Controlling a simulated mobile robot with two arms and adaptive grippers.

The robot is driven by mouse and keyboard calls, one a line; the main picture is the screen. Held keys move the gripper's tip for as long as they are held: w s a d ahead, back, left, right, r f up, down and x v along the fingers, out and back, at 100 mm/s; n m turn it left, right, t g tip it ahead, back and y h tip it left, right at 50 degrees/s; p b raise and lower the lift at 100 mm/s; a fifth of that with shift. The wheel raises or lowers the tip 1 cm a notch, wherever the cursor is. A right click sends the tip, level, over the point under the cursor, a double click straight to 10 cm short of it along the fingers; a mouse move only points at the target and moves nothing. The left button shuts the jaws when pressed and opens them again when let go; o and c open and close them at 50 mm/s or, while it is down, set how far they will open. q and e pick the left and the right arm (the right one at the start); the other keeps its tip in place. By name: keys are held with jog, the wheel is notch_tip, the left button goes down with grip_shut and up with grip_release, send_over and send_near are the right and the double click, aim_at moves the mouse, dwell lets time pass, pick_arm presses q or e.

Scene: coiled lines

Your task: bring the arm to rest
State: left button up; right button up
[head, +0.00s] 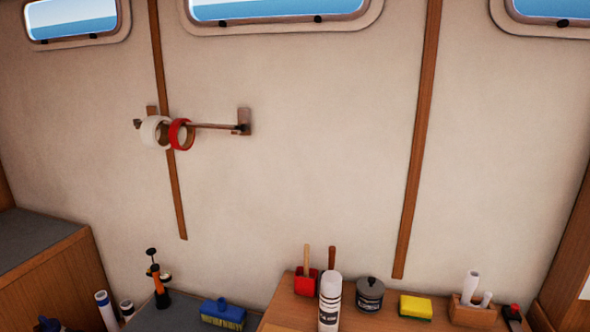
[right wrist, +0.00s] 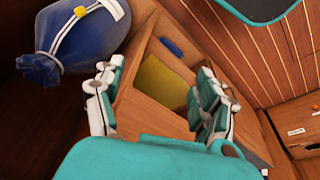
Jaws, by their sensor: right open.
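My right gripper (right wrist: 156,84) shows in the right wrist view, its teal and white fingers spread apart. It is open and nothing is held between the fingers. Behind the gap is an open wooden compartment (right wrist: 146,106) with something yellow (right wrist: 163,80) inside. I cannot tell how far the fingers are from it. Neither of my arms shows in the head view, and my left gripper is not in view.
A blue bag (right wrist: 85,38) lies left of my right gripper. In the head view, a wall rod (head: 212,126) carries a white roll (head: 149,131) and a red roll (head: 176,135). Below, a wooden counter (head: 291,308) holds a white canister (head: 329,303), a grey pot (head: 370,296) and a yellow sponge (head: 416,307).

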jog(key=s+d+f+g, duration=0.1)
jog(key=s+f, duration=0.3)
jog(key=f, duration=0.5)
jog(key=s+f, duration=0.4)
jog(key=f, duration=0.5)
jog(key=s+d+f, duration=0.2)
jog(key=s+f, duration=0.7)
jog(key=s, duration=0.2)
jog(key=shift+s+d+g, duration=0.15)
jog(key=shift+s+g, duration=0.15)
jog(key=shift+g, duration=0.1)
